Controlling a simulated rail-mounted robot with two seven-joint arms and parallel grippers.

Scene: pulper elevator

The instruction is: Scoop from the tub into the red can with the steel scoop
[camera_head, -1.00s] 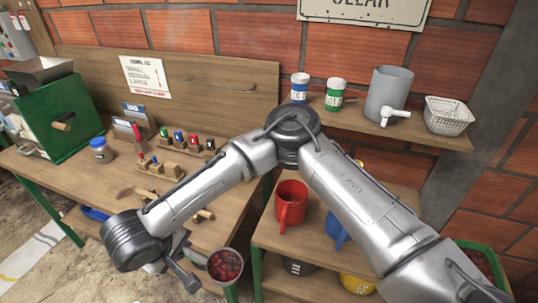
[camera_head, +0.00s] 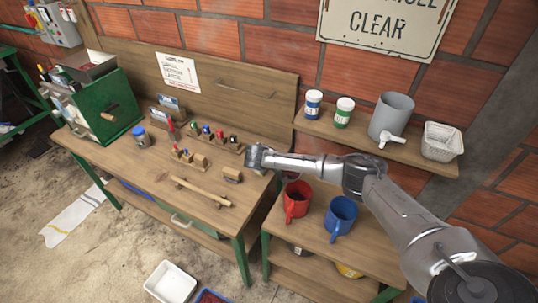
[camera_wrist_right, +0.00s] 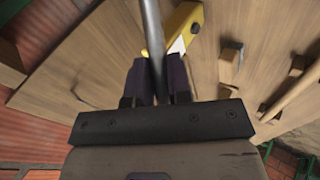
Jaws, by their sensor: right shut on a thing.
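The red can (camera_head: 296,200) stands upright on the low wooden stand, beside a blue can (camera_head: 341,214). My right arm reaches in from the right above the stand. My right gripper (camera_head: 257,157) is over the bench's right end, behind and left of the red can. In the right wrist view, my right gripper (camera_wrist_right: 157,82) is shut on a thin steel rod, the handle of the steel scoop (camera_wrist_right: 152,35). The scoop's bowl is out of sight in both views. I cannot make out the tub for certain. My left gripper is not in view.
A yellow object (camera_wrist_right: 182,28) shows behind the rod. The bench holds a green machine (camera_head: 105,115), a blue-lidded jar (camera_head: 140,136) and wooden blocks. The wall shelf holds two jars, a grey jug (camera_head: 391,118) and a white basket (camera_head: 441,141). A white tray (camera_head: 170,282) is on the floor.

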